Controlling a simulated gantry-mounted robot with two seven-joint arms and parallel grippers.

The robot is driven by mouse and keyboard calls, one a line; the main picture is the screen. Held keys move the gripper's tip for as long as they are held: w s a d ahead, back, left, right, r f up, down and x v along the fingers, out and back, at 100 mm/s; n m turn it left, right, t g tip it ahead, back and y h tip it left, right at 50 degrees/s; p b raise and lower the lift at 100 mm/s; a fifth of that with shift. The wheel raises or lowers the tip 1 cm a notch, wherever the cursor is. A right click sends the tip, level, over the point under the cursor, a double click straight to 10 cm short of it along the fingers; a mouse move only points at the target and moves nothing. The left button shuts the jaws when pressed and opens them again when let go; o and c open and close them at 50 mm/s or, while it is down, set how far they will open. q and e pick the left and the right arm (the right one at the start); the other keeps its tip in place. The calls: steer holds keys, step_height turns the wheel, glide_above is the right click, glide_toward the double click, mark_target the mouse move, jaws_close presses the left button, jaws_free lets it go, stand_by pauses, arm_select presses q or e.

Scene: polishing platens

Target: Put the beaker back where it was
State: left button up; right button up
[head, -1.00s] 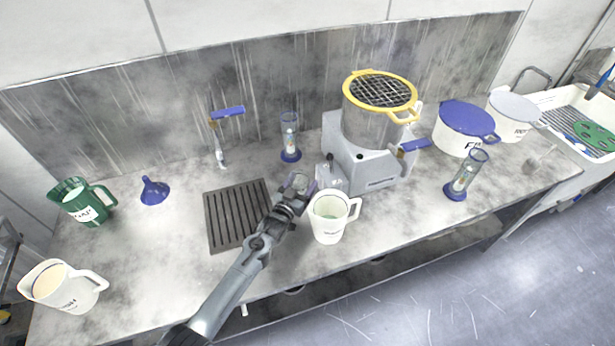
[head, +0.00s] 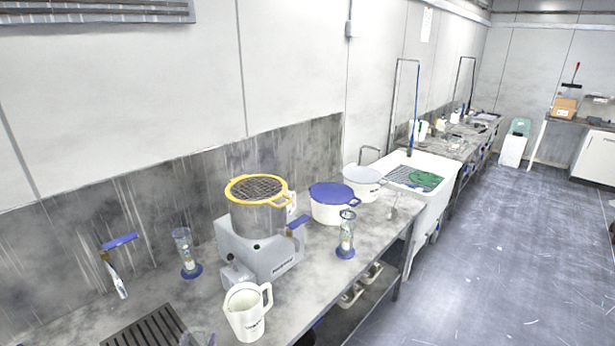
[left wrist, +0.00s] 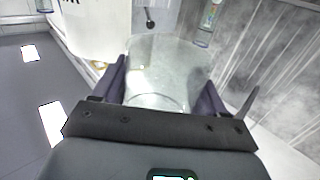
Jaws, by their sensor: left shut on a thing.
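The clear glass beaker (left wrist: 168,65) sits between the two dark fingers of my left gripper (left wrist: 162,95) in the left wrist view. The fingers are shut on its sides. In the head view only the beaker's rim (head: 197,338) shows at the bottom edge; the rest of it is cut off, and the left gripper is hardly seen there. A dark slatted mat (head: 145,329) lies on the bench just left of the beaker in that view. My right gripper is not in view.
A white jug (head: 246,312) stands close to the right of the beaker. Behind it is a grey machine (head: 266,258) with a yellow-rimmed pot (head: 258,213). Blue-based glass cylinders stand at left (head: 186,255) and right (head: 346,236). A blue-lidded pot (head: 331,205) and a sink (head: 425,177) are farther off.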

mark_target(204, 343)
arm_select(q)
steer(key=shift+s+d+r, duration=0.25)
steer(key=shift+d+r, duration=0.25)
steer(key=shift+d, duration=0.1)
steer(key=shift+s+d+r, duration=0.25)
steer(key=shift+d+r, duration=0.25)
steer(key=shift+d, duration=0.05)
steer(key=s+d+r, duration=0.4)
steer(key=s+d, duration=0.3)
steer(key=s, duration=0.4)
steer(key=s+r+p, duration=0.4)
steer(key=r+p, duration=0.4)
steer(key=p, duration=0.2)
steer(key=s+r+p, duration=0.4)
steer(key=r+p, duration=0.5)
steer(key=p, duration=0.1)
steer(key=shift+s+a+h, duration=0.2)
steer(key=shift+a+h, duration=0.05)
steer(key=shift+h, duration=0.05)
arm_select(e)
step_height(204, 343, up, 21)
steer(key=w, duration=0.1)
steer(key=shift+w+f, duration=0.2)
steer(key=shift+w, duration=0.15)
